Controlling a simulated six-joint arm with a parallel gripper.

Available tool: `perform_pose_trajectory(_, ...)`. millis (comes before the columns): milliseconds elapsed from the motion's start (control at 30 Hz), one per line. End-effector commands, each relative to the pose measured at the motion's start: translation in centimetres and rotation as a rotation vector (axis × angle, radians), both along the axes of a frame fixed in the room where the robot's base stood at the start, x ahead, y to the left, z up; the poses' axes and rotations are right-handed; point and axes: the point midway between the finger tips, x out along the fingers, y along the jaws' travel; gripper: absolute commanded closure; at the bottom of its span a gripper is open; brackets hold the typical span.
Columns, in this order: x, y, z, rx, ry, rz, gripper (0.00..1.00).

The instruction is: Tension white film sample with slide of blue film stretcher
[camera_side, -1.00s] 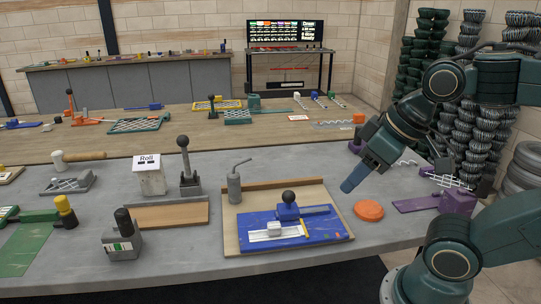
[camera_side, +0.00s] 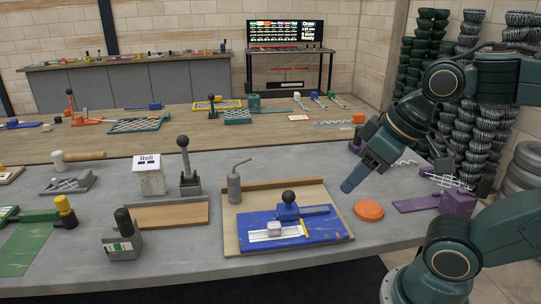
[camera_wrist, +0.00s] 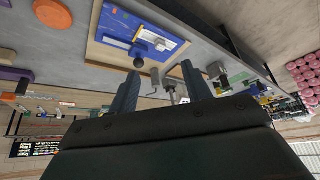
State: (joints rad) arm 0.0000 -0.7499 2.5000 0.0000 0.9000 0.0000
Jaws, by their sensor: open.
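The blue film stretcher (camera_side: 318,233) lies on a wooden board (camera_side: 232,245) on the grey bench. Its slide (camera_side: 288,211) is a blue block with a dark ball knob on top. The white film sample (camera_side: 266,236) lies flat on the stretcher, with a white block on it. In the wrist view the stretcher (camera_wrist: 165,22) is at the top, with the dark knob (camera_wrist: 139,63) below it. My gripper (camera_side: 347,188) hangs right of the board and higher, apart from the knob. Its two fingers (camera_wrist: 160,82) are apart with nothing between them.
An orange disc (camera_side: 369,210) lies right of the board, and a purple tool (camera_side: 456,202) beyond it. A grey can with a bent spout (camera_side: 234,187) stands at the board's back left corner. A lever press (camera_side: 189,175) stands further left.

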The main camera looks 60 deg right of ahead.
Motion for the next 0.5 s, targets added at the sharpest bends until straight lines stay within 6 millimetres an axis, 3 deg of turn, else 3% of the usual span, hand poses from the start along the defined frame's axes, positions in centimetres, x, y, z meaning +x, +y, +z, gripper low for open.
perform_pose_trajectory(267, 0.6, -0.3, 0.3, 0.004, 0.020, -0.029, 0.45)
perform_pose_trajectory(500, 3.1, -1.3, 1.4, 0.022, 0.094, -0.141, 0.45)
